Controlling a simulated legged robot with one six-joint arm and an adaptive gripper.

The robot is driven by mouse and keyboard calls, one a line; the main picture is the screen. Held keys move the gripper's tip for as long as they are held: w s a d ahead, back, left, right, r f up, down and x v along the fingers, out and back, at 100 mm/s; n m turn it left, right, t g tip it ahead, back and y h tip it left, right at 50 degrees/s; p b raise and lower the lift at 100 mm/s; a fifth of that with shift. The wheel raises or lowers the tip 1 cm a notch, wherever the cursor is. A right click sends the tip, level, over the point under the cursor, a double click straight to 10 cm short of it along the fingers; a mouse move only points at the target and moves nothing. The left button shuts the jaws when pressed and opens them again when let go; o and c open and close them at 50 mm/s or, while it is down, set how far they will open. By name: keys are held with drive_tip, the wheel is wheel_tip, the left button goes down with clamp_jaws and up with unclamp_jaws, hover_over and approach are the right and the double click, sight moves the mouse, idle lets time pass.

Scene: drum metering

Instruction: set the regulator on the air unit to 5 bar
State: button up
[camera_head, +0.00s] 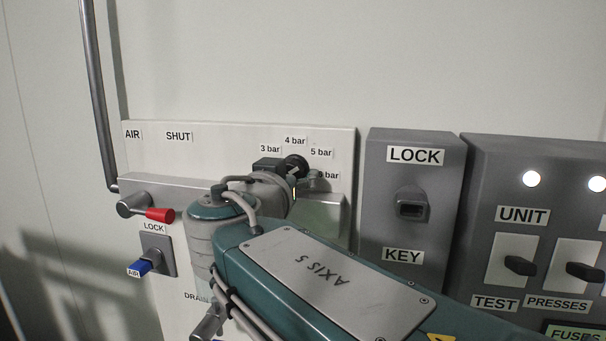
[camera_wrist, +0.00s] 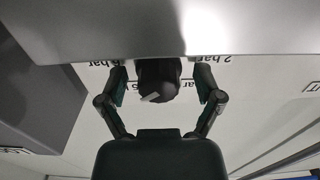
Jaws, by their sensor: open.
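The regulator knob (camera_wrist: 158,78) is black and round with a pale pointer mark, close up in the wrist view. The mark slants to the lower left there, on the side of the 5 and 6 bar labels; I cannot tell the exact reading. My gripper (camera_wrist: 160,72) is open, one finger on each side of the knob, with a visible gap on both sides. In the head view the air unit (camera_head: 225,150) is a pale panel with 3, 4 and 5 bar labels and a partly covered further one.
Left of my arm are a red-tipped lever (camera_head: 160,214) and a blue AIR tag (camera_head: 140,268) at a lock. Right are a grey LOCK box (camera_head: 411,190) and a UNIT panel (camera_head: 525,235) with switches. In the wrist view a grey surface (camera_wrist: 110,30) lies close to the fingers.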

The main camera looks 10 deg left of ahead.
drive_tip(key=shift+s, duration=0.1)
drive_tip(key=c, duration=1.1)
drive_tip(key=shift+c, duration=0.2)
drive_tip(key=shift+n, duration=0.5)
drive_tip(key=o, duration=0.9)
drive_tip(key=shift+c, duration=0.2)
drive_tip(key=shift+o, duration=1.4)
drive_tip(key=shift+a, duration=0.1)
